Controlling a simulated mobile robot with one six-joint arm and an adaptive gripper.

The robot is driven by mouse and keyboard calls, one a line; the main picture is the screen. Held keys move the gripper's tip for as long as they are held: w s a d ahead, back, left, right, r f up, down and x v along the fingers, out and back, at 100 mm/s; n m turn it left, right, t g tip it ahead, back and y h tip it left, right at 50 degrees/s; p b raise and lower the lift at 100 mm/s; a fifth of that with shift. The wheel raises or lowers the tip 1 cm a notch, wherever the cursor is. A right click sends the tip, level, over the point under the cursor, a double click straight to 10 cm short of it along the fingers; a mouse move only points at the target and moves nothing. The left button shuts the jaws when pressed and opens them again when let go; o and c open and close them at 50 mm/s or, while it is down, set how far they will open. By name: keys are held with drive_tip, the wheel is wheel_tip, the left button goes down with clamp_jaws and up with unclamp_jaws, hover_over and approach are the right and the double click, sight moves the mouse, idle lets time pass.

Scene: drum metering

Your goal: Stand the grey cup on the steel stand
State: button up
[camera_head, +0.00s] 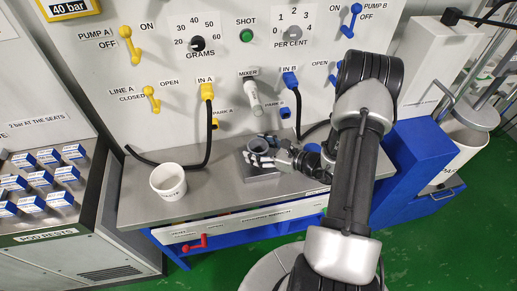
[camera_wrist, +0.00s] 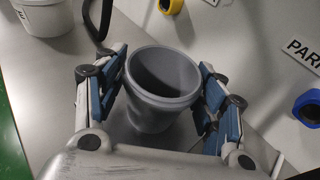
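The grey cup (camera_head: 258,145) is upright with its open mouth up. It appears empty in the wrist view (camera_wrist: 158,110). My gripper (camera_head: 262,158) reaches in from the right in the head view. Its blue pads lie on both sides of the cup in the wrist view (camera_wrist: 163,70) and seem to touch its sides. The steel stand (camera_head: 249,178) is a low plate on the bench under the cup and fingers. The fingers hide the cup's base in the head view, so I cannot tell whether it rests on the stand.
A white tub (camera_head: 168,182) stands on the bench to the left. Behind are a panel with a mixer nozzle (camera_head: 253,98), black hoses and port A (camera_head: 216,124). The steel bench top (camera_head: 140,206) is free between tub and stand.

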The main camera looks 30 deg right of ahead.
drive_tip(key=shift+o, duration=0.4)
drive_tip(key=shift+r, duration=0.1)
drive_tip(key=shift+r+p, duration=0.2)
drive_tip(key=shift+p, duration=0.1)
drive_tip(key=p+v, duration=0.2)
drive_tip(key=v, duration=1)
drive_tip(key=s+a+r+n+g+y, duration=0.1)
drive_tip(key=s+a+r+n+g, duration=0.1)
drive_tip(key=a+r+n+g, duration=0.5)
drive_tip(key=s+a+r+n+g+y, duration=0.1)
drive_tip(key=s+a+r+n+g, duration=0.15)
drive_tip(key=a+r+n, duration=0.7)
drive_tip(key=s+a+r+n+t+h, duration=0.1)
drive_tip(key=s+a+r+n+h, duration=0.2)
drive_tip(key=s+r+n+h, duration=0.6)
drive_tip(key=s+n, duration=0.2)
drive_tip(key=n, duration=0.2)
drive_tip(key=shift+r+n, duration=0.35)
